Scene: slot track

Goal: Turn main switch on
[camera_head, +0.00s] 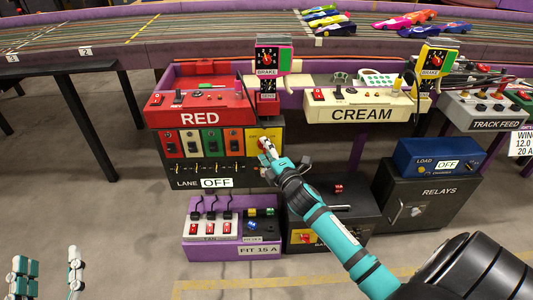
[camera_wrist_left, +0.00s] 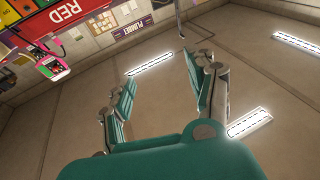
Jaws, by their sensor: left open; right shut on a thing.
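A dark lane box (camera_head: 168,172) stands under the red console, with a row of coloured panels and a sign reading LANE OFF (camera_head: 216,183). My right gripper (camera_head: 267,146) is shut on a small red switch part at the yellow panel (camera_head: 250,141), on the box's right end. The fingers hide most of that part, so its position cannot be read. No label reading MAIN is legible. My left gripper (camera_head: 47,262) is open and empty at the lower left, far from the boxes; its spread fingers also show in the left wrist view (camera_wrist_left: 162,75).
The red console (camera_head: 200,117) and cream console (camera_head: 365,114) sit above. A purple switch box (camera_head: 190,247), a black box with a red-and-yellow switch (camera_head: 305,237), and a relays cabinet (camera_head: 420,205) stand below. The floor at left is clear.

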